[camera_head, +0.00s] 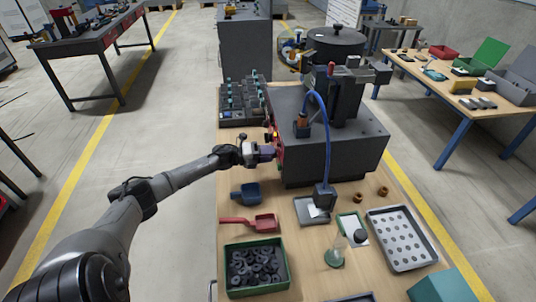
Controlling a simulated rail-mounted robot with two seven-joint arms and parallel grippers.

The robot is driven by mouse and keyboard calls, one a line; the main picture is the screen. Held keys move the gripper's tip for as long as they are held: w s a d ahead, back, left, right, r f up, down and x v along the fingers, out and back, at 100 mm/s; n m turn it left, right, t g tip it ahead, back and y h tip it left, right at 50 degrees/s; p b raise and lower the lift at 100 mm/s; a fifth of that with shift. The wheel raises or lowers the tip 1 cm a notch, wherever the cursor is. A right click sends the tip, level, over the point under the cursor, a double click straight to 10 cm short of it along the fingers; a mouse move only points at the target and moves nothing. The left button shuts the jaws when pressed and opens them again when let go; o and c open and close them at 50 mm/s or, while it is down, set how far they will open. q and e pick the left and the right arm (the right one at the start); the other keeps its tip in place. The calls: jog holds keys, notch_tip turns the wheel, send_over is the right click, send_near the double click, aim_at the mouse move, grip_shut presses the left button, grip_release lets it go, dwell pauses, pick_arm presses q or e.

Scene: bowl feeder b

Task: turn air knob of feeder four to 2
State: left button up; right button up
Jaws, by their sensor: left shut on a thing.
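A dark grey feeder cabinet (331,157) stands on the wooden bench, with a black bowl (336,42) behind and above it. Its left side carries a red panel (279,150) with a small yellow-orange part near the top. My left arm reaches in from the left. My left gripper (272,152) is at this panel, shut on a small part there. The gripper hides most of that part, and the knob's markings and setting are too small to read. My right gripper is not in view.
A green-rimmed bin (230,268) of black rings, a perforated tray (401,239) and a blue hose (325,150) are nearby. A block of small fittings (241,101) stands behind the gripper.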

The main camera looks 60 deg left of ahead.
pick_arm(q)
jog(key=o, duration=0.9)
jog(key=shift+p+v, duration=1.55)
jog(key=shift+v, duration=5.4)
